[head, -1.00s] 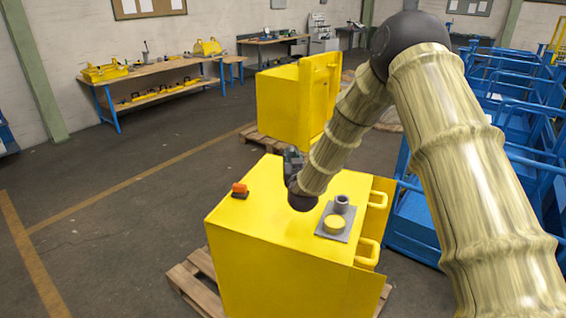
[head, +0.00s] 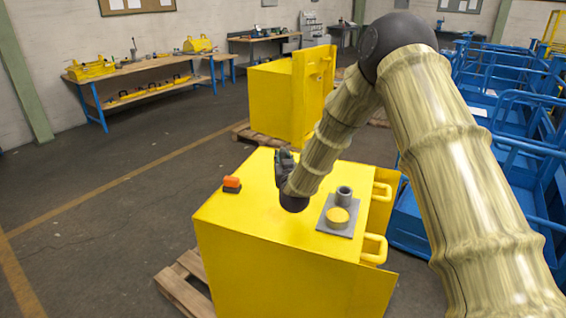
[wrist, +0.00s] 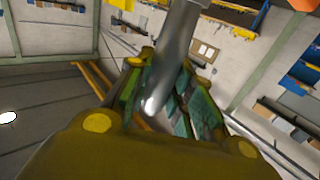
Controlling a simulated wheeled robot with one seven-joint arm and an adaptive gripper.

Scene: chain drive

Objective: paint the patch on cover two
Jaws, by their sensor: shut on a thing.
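The near yellow cover (head: 270,268) is a large box on a pallet, its top facing up. A second yellow cover (head: 272,105) stands behind it. I cannot tell which is cover two, and I see no distinct patch. My gripper (head: 284,162) is over the far part of the near cover's top, partly hidden by my arm. In the wrist view my gripper (wrist: 165,90) is shut on a smooth grey rod (wrist: 174,55). I cannot tell whether the rod is a brush handle. A grey plate (head: 326,224) holding a yellow disc (head: 337,218) and a grey cup (head: 343,195) lies right of my gripper.
An orange block on a dark base (head: 232,184) sits on the near cover's left side. Yellow handles (head: 374,249) stick out at its right. Blue carts (head: 515,165) crowd the right. A workbench (head: 140,75) stands at the back left. The floor at left is clear.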

